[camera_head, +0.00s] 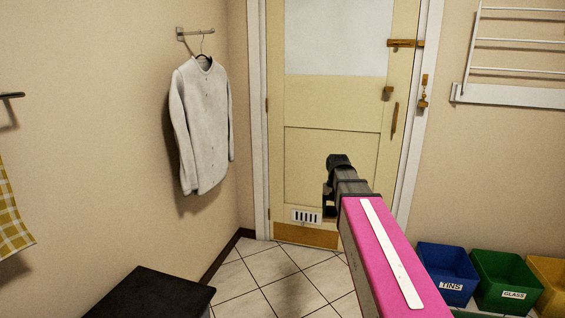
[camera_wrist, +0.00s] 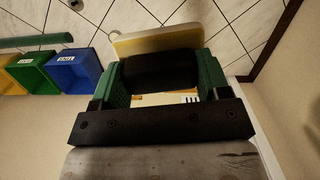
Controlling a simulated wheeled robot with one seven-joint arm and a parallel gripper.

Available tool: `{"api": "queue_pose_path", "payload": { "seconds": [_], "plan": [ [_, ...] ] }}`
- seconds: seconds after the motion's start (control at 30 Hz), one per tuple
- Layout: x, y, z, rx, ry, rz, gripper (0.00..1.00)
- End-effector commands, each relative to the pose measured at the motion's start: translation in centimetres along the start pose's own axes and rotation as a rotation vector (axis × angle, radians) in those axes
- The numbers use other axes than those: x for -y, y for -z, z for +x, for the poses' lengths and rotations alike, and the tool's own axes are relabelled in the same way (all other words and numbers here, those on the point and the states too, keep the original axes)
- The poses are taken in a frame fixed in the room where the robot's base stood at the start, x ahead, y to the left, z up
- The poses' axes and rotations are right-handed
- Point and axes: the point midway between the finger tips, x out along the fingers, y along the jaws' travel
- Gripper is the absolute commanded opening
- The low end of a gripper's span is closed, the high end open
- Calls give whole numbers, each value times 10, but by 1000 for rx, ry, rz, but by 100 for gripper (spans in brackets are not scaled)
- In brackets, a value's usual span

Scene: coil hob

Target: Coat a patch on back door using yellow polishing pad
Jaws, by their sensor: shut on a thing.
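The back door (camera_head: 333,153) is cream, with a pale upper pane, and looks closed at the far end of the room. My gripper (camera_head: 338,162) is in front of its lower half, seen from behind. In the wrist view my gripper (camera_wrist: 162,72) has its green fingers shut on the black grip of the yellow polishing pad (camera_wrist: 157,42). The pad shows as a pale yellow slab beyond the fingers. In the head view the pad is mostly hidden by my gripper. I cannot tell whether it touches the door. No coated patch is clearly visible.
A white shirt (camera_head: 203,125) hangs on the left wall. A vent (camera_head: 306,217) is low in the door. Blue (camera_head: 447,273), green (camera_head: 505,281) and yellow bins (camera_head: 550,279) stand at right. A dark-topped piece (camera_head: 150,294) is front left. Tiled floor (camera_head: 270,268) between is clear.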

Motion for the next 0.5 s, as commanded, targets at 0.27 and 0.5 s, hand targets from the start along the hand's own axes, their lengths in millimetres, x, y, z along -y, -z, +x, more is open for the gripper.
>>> {"api": "queue_pose_path", "payload": {
  "seconds": [0.27, 0.5],
  "plan": [
    [2, -36, -29, 8, -13, -125, 43],
    [-1, -57, -1, 13, -14, -138, 43]
  ]
}}
